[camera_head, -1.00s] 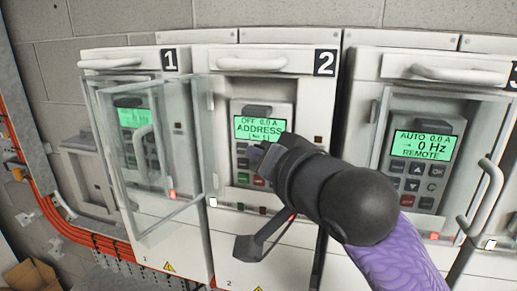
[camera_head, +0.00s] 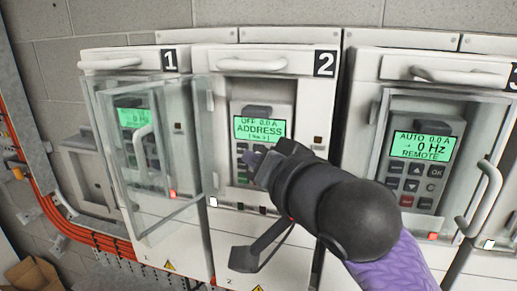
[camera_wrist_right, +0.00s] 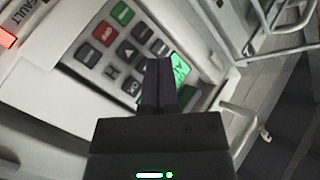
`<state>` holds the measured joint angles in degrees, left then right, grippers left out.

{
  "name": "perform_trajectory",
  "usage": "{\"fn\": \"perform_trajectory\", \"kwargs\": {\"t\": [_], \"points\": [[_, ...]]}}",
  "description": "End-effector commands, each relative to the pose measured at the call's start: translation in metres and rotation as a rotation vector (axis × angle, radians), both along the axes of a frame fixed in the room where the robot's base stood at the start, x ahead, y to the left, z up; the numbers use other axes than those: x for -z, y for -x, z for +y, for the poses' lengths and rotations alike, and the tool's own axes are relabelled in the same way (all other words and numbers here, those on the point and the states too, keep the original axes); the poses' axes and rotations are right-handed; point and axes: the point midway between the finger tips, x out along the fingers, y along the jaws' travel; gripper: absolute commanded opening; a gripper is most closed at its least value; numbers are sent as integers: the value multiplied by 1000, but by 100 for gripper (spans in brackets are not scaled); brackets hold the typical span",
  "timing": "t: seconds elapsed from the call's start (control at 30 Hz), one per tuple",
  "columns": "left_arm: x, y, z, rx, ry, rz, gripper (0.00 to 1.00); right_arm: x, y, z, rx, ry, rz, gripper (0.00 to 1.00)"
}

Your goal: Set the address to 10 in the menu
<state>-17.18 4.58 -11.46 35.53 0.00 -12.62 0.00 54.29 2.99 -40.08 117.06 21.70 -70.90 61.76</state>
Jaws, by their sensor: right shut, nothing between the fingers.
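Drive 2 (camera_head: 236,62) has its keypad panel uncovered. Its green display (camera_head: 259,128) reads OFF 0.0 A, ADDRESS, and a small bracketed line whose number I cannot read for sure. My right gripper (camera_head: 255,164) is shut and empty, its tips in front of the right part of drive 2's keypad (camera_head: 242,165) and hiding several keys. In the right wrist view the shut fingers (camera_wrist_right: 158,65) lie over the keypad (camera_wrist_right: 127,50), near the green display (camera_wrist_right: 181,69). I cannot tell whether they touch a key. My left gripper is out of view.
Drive 3 (camera_head: 450,75) on the right shows AUTO 0.0 A, 0 Hz, REMOTE. Handles (camera_head: 480,200) stick out from the fronts. Orange cables (camera_head: 75,238) run at lower left.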

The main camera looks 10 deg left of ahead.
Motion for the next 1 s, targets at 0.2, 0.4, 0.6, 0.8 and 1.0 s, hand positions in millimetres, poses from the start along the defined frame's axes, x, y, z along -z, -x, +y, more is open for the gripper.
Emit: {"fn": "perform_trajectory", "kwargs": {"t": [0.2,0.4,0.6,0.8,1.0], "points": [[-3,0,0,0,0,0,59,-1,0,0,0,0,0,0],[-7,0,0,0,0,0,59,-2,-3,0,0,0,0,0],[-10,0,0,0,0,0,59,-1,-9,0,-1,0,0,0],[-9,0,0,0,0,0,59,0,-8,0,-1,0,0,0],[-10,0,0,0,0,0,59,-1,-10,0,-1,0,0,0]]}}
